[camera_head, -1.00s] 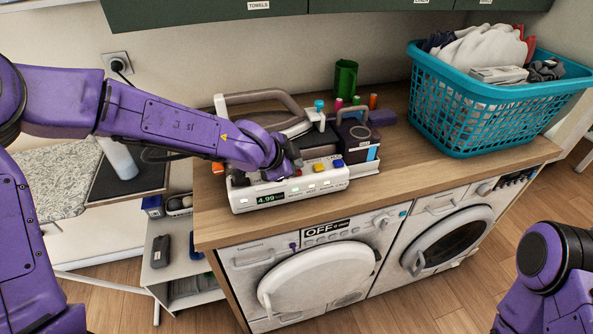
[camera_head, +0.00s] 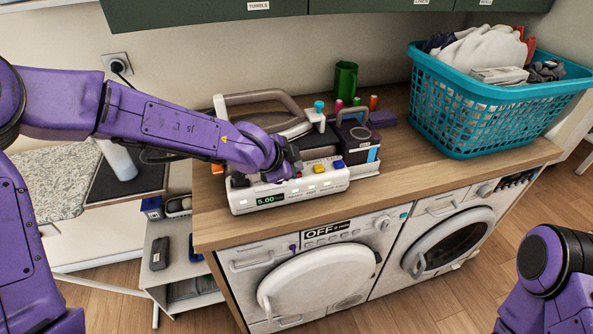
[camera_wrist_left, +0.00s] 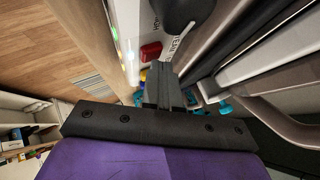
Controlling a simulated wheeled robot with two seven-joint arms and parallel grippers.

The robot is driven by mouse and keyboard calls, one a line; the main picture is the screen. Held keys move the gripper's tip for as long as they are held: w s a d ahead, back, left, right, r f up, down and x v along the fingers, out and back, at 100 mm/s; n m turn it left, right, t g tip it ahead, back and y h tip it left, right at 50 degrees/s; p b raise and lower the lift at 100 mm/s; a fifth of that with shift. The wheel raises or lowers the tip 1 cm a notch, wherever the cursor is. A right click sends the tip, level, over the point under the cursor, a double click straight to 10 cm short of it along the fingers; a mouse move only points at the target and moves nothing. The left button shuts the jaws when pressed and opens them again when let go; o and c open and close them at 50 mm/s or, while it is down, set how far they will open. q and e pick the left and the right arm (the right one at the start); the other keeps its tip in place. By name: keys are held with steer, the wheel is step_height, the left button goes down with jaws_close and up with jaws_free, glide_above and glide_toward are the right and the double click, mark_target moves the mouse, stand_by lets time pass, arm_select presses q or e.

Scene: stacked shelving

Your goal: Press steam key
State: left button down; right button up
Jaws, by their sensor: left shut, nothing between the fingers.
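A white control panel (camera_head: 290,194) stands along the front of the counter, with a small display (camera_head: 270,199) reading 5.00. On it are a dark knob, a yellow key (camera_head: 320,167) and a blue key (camera_head: 339,164). My left gripper (camera_head: 294,163) is shut and empty, pointing down over the panel's middle. In the left wrist view its closed fingertips (camera_wrist_left: 161,72) are beside a red key (camera_wrist_left: 151,51). Partly hidden lettering ending in "TEAM" shows near that key. I cannot tell whether the fingers touch a key. My right gripper is out of view.
A steam iron with a large handle (camera_head: 262,97) sits behind the panel. A green cup (camera_head: 345,79) and small coloured bottles stand farther back. A teal laundry basket (camera_head: 470,110) fills the counter's right end. Two washing machines are below.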

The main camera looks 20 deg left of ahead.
arm_select(q)
steer(key=shift+r+p, duration=0.5)
steer(key=shift+r, duration=0.35)
step_height(320, 180, up, 5)
steer(key=p, duration=0.4)
stand_by(0.5)
